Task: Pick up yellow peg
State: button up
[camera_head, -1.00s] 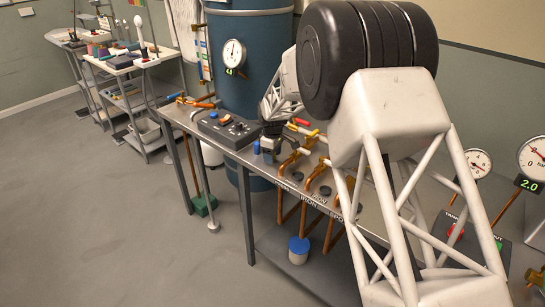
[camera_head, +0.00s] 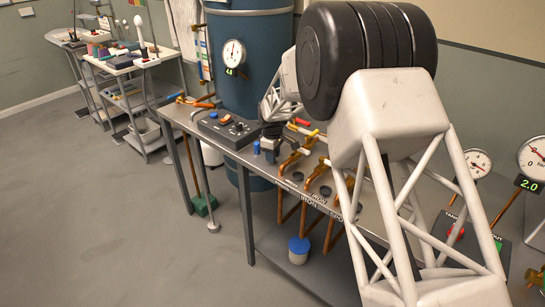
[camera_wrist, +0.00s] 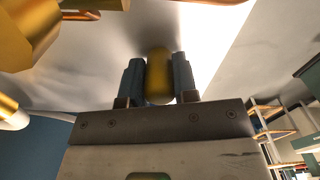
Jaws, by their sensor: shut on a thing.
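In the wrist view, the yellow peg (camera_wrist: 158,78) is between the two blue-grey fingers of my gripper (camera_wrist: 158,64). The fingers are shut on it, one on each side. In the head view, my gripper (camera_head: 270,148) is over the far part of the metal bench, beside a small blue object. The peg cannot be made out there, and the fingertips are too small to see clearly.
The metal bench (camera_head: 228,157) carries a dark control box (camera_head: 228,129) left of my gripper. Copper pipes with coloured valve handles (camera_head: 290,160) stand close on its right. A blue tank (camera_head: 250,60) rises behind. A pressure gauge (camera_head: 477,162) stands at right.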

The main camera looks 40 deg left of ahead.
jog(key=shift+r, duration=0.15)
jog(key=shift+r, duration=0.55)
notch_tip(320, 180, up, 2)
jog(key=shift+r, duration=0.1)
jog(key=s+d, duration=0.3)
jog(key=d, duration=0.1)
jog(key=s+d+r, duration=0.1)
jog(key=s+d, duration=0.2)
jog(key=d, duration=0.1)
jog(key=s+d, duration=0.4)
jog(key=shift+s+d+r, duration=0.1)
jog(key=shift+d+r, duration=0.05)
jog(key=shift+d, duration=0.1)
dwell(0.5)
